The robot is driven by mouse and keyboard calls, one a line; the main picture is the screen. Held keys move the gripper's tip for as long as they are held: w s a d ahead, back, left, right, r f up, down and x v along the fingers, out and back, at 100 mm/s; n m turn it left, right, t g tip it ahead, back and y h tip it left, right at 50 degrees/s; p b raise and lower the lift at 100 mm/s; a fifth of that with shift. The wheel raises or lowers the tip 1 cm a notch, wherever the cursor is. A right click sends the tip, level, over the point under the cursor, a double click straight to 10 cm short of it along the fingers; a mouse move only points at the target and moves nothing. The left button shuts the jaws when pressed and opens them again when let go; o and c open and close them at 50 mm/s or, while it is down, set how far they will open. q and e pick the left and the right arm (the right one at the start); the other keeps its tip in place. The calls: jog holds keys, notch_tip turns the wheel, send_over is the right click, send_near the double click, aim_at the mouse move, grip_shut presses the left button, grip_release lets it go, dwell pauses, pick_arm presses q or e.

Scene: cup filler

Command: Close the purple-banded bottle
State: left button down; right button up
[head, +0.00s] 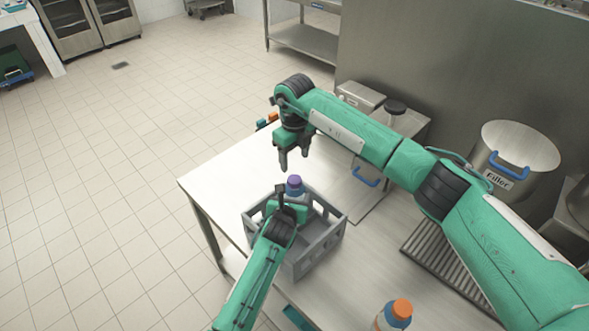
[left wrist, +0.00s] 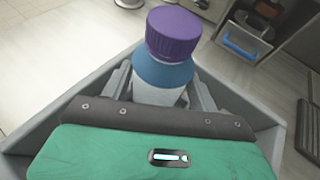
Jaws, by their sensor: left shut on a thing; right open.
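A bottle with a ribbed purple cap (head: 294,182) stands in a grey crate (head: 327,240). In the left wrist view the bottle (left wrist: 162,75) shows a blue shoulder under the purple cap (left wrist: 173,32) and a pale body below. The cap sits on top; I cannot tell how tight it is. My left gripper (left wrist: 160,97) is shut on the bottle's body, with a finger on each side. In the head view my left gripper (head: 290,203) partly hides the bottle. My right gripper (head: 293,160) is open and empty, pointing down just above the purple cap.
A bottle with an orange cap (head: 396,312) stands at the front of the table. A filler pot (head: 512,165), a drain grate (head: 440,255) and a dark-lidded container (head: 393,112) are to the right. The table's left part is clear.

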notch_tip(320, 180, up, 4)
jog(key=shift+r, duration=0.1)
pick_arm(q)
jog(key=shift+c, duration=1.5)
grip_release()
jog(key=shift+s, duration=0.1)
jog(key=shift+s+a, duration=0.1)
jog(key=shift+s, duration=0.05)
jog(key=b+v, duration=0.3)
jog(key=v, duration=1)
jog(key=shift+r, duration=0.15)
pick_arm(e)
notch_tip(320, 180, down, 3)
pick_arm(q)
jog(key=shift+s, duration=0.15)
